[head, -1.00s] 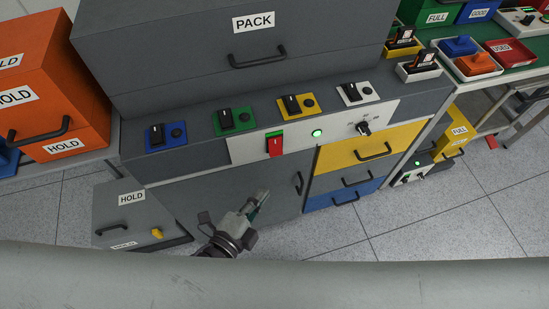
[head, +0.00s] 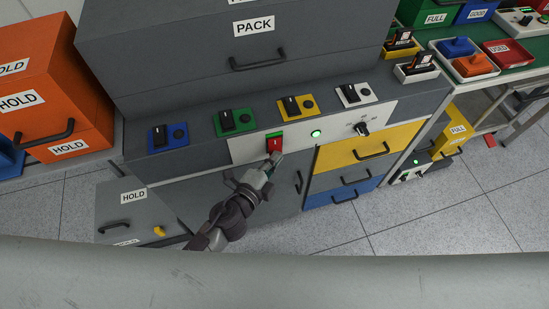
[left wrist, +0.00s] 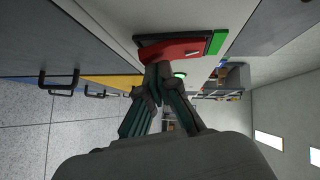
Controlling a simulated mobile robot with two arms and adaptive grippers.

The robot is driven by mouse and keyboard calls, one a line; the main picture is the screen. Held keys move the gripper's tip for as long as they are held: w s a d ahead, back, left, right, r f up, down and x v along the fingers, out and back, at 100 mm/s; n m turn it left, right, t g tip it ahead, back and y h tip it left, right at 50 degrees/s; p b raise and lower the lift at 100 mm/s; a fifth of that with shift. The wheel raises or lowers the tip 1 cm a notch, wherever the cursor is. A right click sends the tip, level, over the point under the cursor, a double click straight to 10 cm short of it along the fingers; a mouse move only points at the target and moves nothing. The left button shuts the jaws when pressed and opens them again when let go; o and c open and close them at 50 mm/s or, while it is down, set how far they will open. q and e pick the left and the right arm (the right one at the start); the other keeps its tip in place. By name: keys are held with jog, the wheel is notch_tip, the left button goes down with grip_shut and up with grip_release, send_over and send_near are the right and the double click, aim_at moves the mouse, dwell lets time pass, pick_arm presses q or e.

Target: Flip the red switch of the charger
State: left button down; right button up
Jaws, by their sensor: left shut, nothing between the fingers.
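The red switch (head: 274,144) sits on the white front panel of the charger (head: 245,150), with a green strip along its top edge. It also shows close up in the left wrist view (left wrist: 180,48). My left gripper (head: 275,160) is shut and empty, with its fingertips at the lower part of the switch. In the left wrist view the fingertips (left wrist: 152,75) overlap the switch's near edge; whether they touch it I cannot tell. A green round light (head: 316,134) glows right of the switch. My right gripper (head: 530,95) may be the dark shape at the right edge, but this is unclear.
Blue, green, yellow and white battery docks line the charger's top. A rotary knob (head: 362,129) is on the panel. Yellow and blue drawers (head: 345,165) are below right. A grey HOLD box (head: 135,210) stands lower left. The floor in front is clear.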

pick_arm(q)
jog(key=f+b+v, duration=0.1)
jog(key=b+v, duration=0.1)
jog(key=v, duration=0.9)
jog(key=shift+s+a+m, duration=0.25)
jog(key=shift+a+m, duration=0.05)
dwell(0.3)
dwell(0.5)
jog(key=s+a+f+n+g+y+p, duration=0.1)
jog(key=s+a+f+n+g+y, duration=0.2)
jog(key=f, duration=0.6)
jog(key=s+a+f+n+g+y+p, duration=0.15)
jog(key=a+f+n, duration=0.25)
jog(key=f, duration=0.5)
jog(key=s+a+f+n+g+y, duration=0.1)
jog(key=s+a+f+n, duration=0.3)
jog(key=f, duration=0.5)
jog(key=s+a+f+n+g, duration=0.2)
jog(key=s+f+n, duration=0.1)
jog(key=s, duration=0.3)
jog(key=s+a+f+n+g+y+p, duration=0.1)
jog(key=s+f+n+g, duration=0.1)
jog(key=s+f, duration=0.3)
jog(key=s+a+f+n+g+y, duration=0.1)
jog(key=s+a+f+n+g, duration=0.1)
jog(key=s, duration=0.7)
notch_tip(320, 180, down, 2)
jog(key=shift+s+a+f+n+g+p, duration=0.15)
jog(key=shift+a+f+n+g+p, duration=0.15)
jog(key=shift+n+g, duration=0.5)
